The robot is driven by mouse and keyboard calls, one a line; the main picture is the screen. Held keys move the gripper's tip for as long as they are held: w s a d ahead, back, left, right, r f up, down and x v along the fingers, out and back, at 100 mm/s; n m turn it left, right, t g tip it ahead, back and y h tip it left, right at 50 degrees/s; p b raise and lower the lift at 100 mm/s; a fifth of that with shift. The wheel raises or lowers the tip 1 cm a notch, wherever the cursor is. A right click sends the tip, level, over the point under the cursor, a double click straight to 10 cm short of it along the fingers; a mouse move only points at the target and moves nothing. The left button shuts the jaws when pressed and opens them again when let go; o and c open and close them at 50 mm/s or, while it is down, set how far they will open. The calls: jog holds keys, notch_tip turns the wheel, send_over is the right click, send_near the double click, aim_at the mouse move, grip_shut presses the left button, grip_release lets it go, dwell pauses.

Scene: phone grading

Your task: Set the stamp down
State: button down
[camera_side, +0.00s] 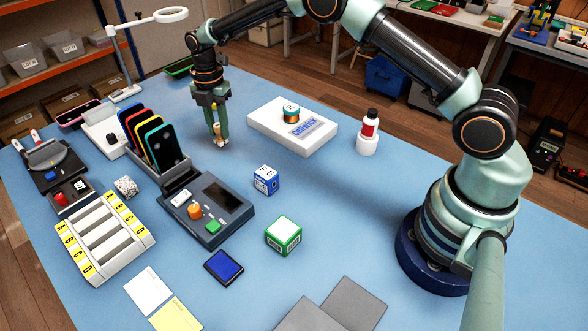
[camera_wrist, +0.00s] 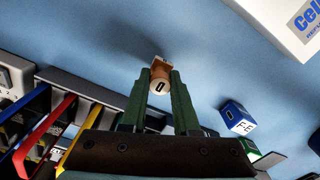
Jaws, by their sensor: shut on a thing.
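The stamp hangs at the fingertips low over the blue mat, left of the white box. I cannot tell whether its lower end touches the mat. The dark blue ink pad (camera_side: 224,267) lies at the front, well away from my gripper.
Phones in a rack (camera_side: 160,146) and a grey device (camera_side: 236,207) stand to the left and front. Blue (camera_side: 266,180) and green (camera_side: 283,235) cubes sit nearer. Bare mat surrounds the stamp.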

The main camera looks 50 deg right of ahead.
jog(key=shift+f, duration=0.95)
jog(key=shift+f, duration=0.15)
jog(key=c, duration=0.7)
grip_release()
jog(key=shift+o, duration=0.2)
